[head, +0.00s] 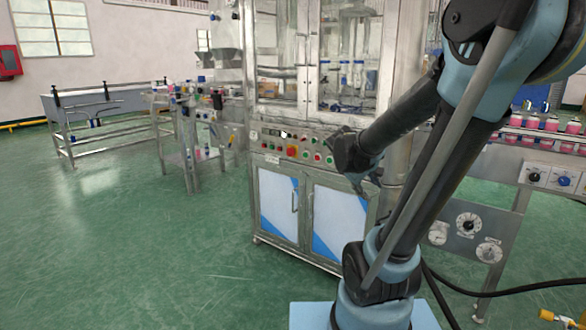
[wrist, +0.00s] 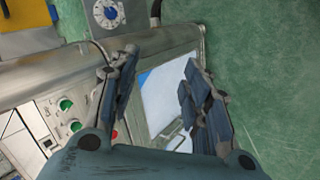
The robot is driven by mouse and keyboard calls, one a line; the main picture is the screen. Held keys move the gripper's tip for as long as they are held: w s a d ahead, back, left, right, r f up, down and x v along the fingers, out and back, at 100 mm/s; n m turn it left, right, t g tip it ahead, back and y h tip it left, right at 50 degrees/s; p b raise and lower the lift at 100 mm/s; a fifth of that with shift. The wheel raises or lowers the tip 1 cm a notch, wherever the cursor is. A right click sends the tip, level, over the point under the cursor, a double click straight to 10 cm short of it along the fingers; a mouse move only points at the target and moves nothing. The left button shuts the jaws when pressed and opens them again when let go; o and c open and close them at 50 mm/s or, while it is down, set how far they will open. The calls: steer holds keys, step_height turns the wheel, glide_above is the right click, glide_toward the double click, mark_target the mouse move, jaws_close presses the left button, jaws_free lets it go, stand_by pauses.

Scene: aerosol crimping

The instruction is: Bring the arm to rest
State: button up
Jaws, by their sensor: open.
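My arm stretches from the right side of the head view toward the steel machine cabinet (head: 335,215). My gripper (head: 362,180) is dark and hangs in front of the cabinet's button panel (head: 318,150). In the wrist view my gripper (wrist: 155,95) shows two dark jointed fingers spread well apart, with nothing between them. Behind the fingers, the wrist view shows part of the button panel (wrist: 75,115) and a white and blue cabinet door (wrist: 170,90). I cannot tell the exact gap between the fingers and the cabinet.
A steel conveyor (head: 505,172) with pink bottles and dial gauges stands at right. A steel bench (head: 100,122) and a small steel stand (head: 192,150) are at left. Green floor (head: 130,245) is open at front left. A black cable (head: 500,291) lies at lower right.

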steer(key=s+a+f+m+g+y, duration=0.1)
steer(key=s+a+f+m+y, duration=0.1)
steer(key=s, duration=0.7)
steer(key=s+a+f+m+g+y, duration=0.1)
steer(key=s+a+f+m+y, duration=0.2)
steer(key=s, duration=0.7)
step_height(320, 180, down, 3)
steer(key=shift+s+a+r+m+g+y, duration=0.2)
steer(key=shift+s+a+m+g+y, duration=0.3)
steer(key=shift+a, duration=0.55)
steer(key=shift+w, duration=0.2)
steer(key=shift+w+f, duration=0.25)
steer(key=shift+w, duration=0.25)
steer(key=shift+c, duration=0.5)
